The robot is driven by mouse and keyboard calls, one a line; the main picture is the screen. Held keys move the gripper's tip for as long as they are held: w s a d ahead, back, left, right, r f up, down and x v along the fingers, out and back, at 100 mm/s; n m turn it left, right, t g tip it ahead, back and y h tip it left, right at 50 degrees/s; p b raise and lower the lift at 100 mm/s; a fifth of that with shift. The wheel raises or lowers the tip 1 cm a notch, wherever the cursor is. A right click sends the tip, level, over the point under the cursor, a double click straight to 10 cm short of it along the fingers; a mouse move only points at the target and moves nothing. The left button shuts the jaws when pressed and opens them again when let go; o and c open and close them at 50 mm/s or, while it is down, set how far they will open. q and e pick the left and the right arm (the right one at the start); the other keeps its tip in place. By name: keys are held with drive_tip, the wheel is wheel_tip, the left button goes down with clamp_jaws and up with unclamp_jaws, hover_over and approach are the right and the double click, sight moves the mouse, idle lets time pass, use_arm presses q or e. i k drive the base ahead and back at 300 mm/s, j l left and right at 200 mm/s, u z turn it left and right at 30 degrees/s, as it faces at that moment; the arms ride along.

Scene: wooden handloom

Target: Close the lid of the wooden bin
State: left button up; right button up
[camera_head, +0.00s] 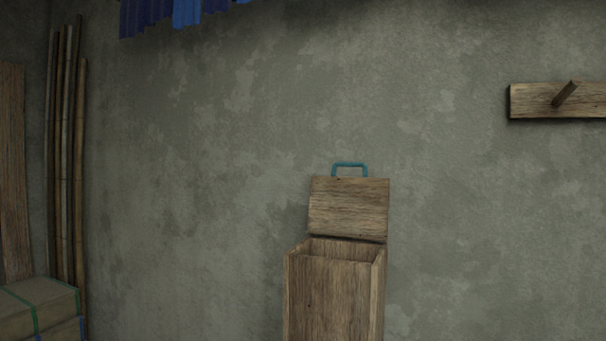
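The wooden bin (333,299) stands against the grey wall, a little right of the middle, with its lower part cut off by the bottom edge of the view. Its lid (348,208) is open and stands up at the back of the bin, close to the wall. A teal handle (350,166) sits on the lid's top edge. The bin's opening shows between its side walls, but its floor is hidden. Neither of my grippers is in view.
Boxes with coloured straps (38,303) are stacked at the lower left. Bamboo poles (68,160) and a wooden board (13,170) lean behind them. A wooden rail with a peg (535,102) is on the wall at right. Blue cloth (170,12) hangs above.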

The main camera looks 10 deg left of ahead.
sight(341, 206)
drive_tip(key=i+u, duration=0.2)
drive_tip(key=u, duration=0.2)
drive_tip(key=i+u, duration=0.2)
drive_tip(key=u, duration=0.25)
drive_tip(key=i+u, duration=0.15)
drive_tip(key=u, duration=0.25)
